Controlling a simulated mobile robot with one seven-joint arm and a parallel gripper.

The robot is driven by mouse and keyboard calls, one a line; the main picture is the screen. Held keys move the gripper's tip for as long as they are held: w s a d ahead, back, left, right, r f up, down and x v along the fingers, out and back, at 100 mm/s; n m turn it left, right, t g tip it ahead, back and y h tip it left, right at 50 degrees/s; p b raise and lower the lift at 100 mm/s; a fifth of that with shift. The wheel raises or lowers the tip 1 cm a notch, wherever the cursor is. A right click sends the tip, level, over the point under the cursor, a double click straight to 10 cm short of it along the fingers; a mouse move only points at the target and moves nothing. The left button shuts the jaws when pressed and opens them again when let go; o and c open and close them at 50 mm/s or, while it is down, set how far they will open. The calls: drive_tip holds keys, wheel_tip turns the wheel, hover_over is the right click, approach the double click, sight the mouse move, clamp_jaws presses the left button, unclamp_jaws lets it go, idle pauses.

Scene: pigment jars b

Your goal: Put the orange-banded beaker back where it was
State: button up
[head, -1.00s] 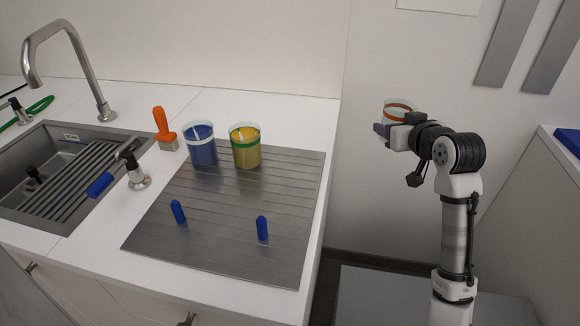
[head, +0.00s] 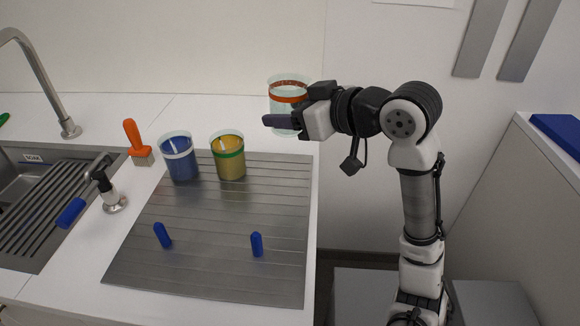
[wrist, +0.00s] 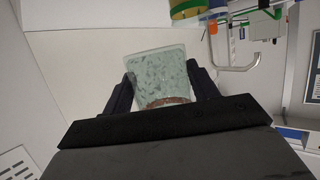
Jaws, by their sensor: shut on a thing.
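The orange-banded beaker (head: 288,92) is clear glass and looks upright in the head view. My gripper (head: 288,122) is shut on it and holds it up by the right end of the drainboard; its gap above the surface is hard to judge. In the wrist view the beaker (wrist: 160,78) sits between the two dark fingers, its band partly hidden by my gripper. A white-banded beaker with blue content (head: 179,160) and a green-banded beaker with yellow content (head: 230,160) stand on the back of the ribbed metal drainboard (head: 205,270), left of my gripper.
Two blue pegs (head: 162,235) (head: 256,244) stand on the front of the drainboard. An orange-handled brush (head: 136,142) stands left of the beakers. A sink (head: 60,200) with a tall tap is at the left. The drainboard's middle is clear.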

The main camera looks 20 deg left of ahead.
sight(290, 181)
wheel_tip(290, 181, down, 12)
drive_tip(key=shift+f, duration=0.2)
drive_tip(key=shift+f+b, duration=0.15)
drive_tip(key=shift+b, duration=0.2)
drive_tip(key=o, duration=1.2)
drive_tip(key=shift+r, duration=0.25)
drive_tip(key=b+v, duration=0.1)
drive_tip(key=v, duration=1.1)
